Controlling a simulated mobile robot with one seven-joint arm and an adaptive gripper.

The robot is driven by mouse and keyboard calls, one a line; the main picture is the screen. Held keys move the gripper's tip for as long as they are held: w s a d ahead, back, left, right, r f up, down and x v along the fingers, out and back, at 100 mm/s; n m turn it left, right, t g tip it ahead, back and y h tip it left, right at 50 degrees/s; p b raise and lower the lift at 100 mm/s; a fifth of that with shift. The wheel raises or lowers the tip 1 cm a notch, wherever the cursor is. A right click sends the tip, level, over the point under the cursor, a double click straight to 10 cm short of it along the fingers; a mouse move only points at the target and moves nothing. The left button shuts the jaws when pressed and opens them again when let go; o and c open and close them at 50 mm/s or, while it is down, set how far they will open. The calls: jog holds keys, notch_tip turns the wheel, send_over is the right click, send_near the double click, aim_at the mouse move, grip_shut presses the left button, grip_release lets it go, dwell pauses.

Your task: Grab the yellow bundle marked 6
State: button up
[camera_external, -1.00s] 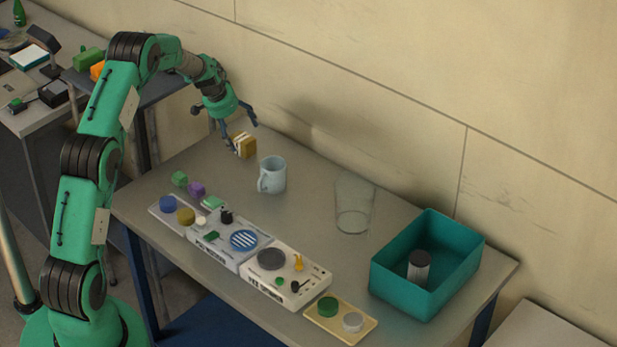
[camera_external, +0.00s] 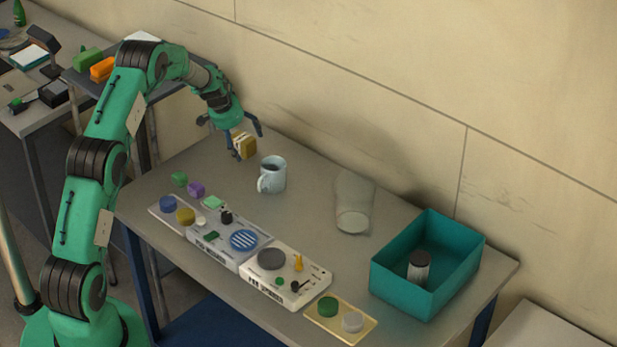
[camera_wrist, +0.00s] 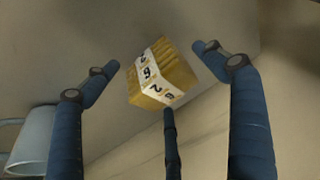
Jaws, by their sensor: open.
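The yellow bundle (camera_external: 247,146) sits near the far left edge of the table, behind the mug. In the wrist view the bundle (camera_wrist: 160,72) has a white band with dark digits, a 6 among them. My gripper (camera_external: 246,142) is over the bundle, its blue fingers apart. In the wrist view my gripper (camera_wrist: 155,75) is open, with fingers to the left and right of the bundle and a third finger below it. No finger is clearly seen touching it.
A light blue mug (camera_external: 272,174) stands close by, to the right of the bundle. A clear glass (camera_external: 354,203) and a teal bin (camera_external: 402,288) holding a dark-topped cylinder (camera_external: 418,266) are farther right. Control panels (camera_external: 228,245) line the front edge. The wall rises behind.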

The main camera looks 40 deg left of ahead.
aim_at(244, 136)
jog(key=shift+c, duration=0.6)
jog(key=c, duration=1.2)
jog(key=shift+c, duration=0.4)
jog(key=shift+r, duration=0.1)
jog(key=shift+r, duration=0.35)
notch_tip(244, 136, up, 3)
jog(key=s+d, duration=0.3)
jog(key=s, duration=0.4)
jog(key=s+d+r, duration=0.1)
jog(key=s+d, duration=0.2)
jog(key=s, duration=0.4)
jog(key=shift+s+d, duration=0.15)
jog(key=shift+s, duration=0.2)
jog(key=shift+r, duration=0.1)
